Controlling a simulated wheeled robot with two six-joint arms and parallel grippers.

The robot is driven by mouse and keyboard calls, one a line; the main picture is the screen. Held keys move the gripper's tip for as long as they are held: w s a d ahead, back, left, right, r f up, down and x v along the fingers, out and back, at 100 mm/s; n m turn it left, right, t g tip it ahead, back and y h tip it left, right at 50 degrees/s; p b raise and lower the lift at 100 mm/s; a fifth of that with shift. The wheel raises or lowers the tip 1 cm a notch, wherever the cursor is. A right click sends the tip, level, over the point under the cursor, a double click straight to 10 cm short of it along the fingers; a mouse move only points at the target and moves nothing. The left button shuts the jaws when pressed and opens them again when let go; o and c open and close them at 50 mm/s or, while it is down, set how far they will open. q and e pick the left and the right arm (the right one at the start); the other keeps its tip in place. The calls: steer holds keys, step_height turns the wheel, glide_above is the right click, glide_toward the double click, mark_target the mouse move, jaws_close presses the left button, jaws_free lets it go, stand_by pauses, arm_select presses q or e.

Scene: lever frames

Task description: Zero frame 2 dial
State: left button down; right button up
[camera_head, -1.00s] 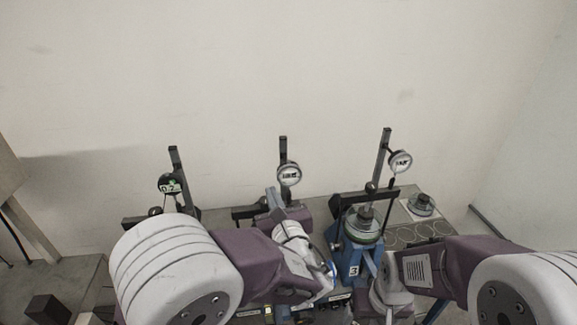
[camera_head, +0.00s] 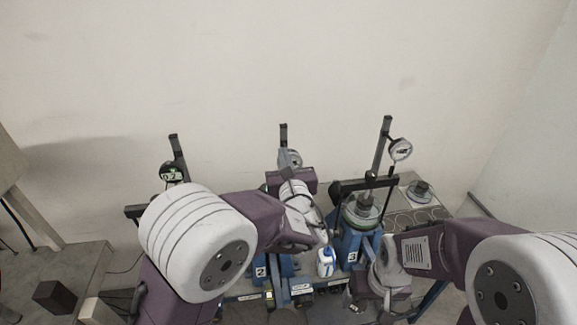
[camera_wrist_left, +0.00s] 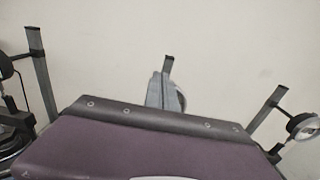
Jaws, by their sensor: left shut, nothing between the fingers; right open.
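The middle dial (camera_head: 295,160), over the stand labelled 2 (camera_head: 260,272), is a round gauge on an upright post (camera_head: 283,135). My left gripper (camera_head: 287,173) is raised in front of it and hides most of its face, so its reading cannot be seen. In the left wrist view, my shut, empty grey fingers (camera_wrist_left: 167,92) point up at the dial, whose pale rim (camera_wrist_left: 183,97) shows behind them. I cannot tell whether they touch. My right gripper (camera_head: 385,300) is low in front of the stand labelled 3 (camera_head: 352,257); its fingertips are unclear.
A dark-faced dial (camera_head: 171,172) stands at left and a white dial (camera_head: 400,149) at right. Stacked weights (camera_head: 362,210) sit on the right frame, another weight (camera_head: 420,190) on the table. A white-and-blue bottle (camera_head: 326,262) and a black block (camera_head: 55,298) are nearer.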

stand_by(0.3)
arm_select(q)
steer(key=shift+d+f, duration=0.1)
steer(key=shift+f, duration=0.05)
stand_by(0.5)
steer(key=shift+w+d+b, duration=0.15)
steer(key=shift+d+b, duration=0.15)
steer(key=shift+b, duration=0.15)
steer(key=shift+w+d+b, duration=0.1)
steer(key=shift+d+b, duration=0.3)
steer(key=shift+d, duration=0.3)
steer(key=shift+w+d+b, duration=0.15)
steer(key=shift+d+b, duration=0.55)
steer(key=shift+d, duration=0.1)
steer(key=shift+d+f, duration=0.1)
steer(key=shift+d, duration=0.1)
steer(key=b, duration=0.2)
glide_toward(299, 156)
steer(key=shift+w+a+r, duration=0.1)
steer(key=shift+w+r, duration=0.85)
steer(key=shift+r, duration=0.25)
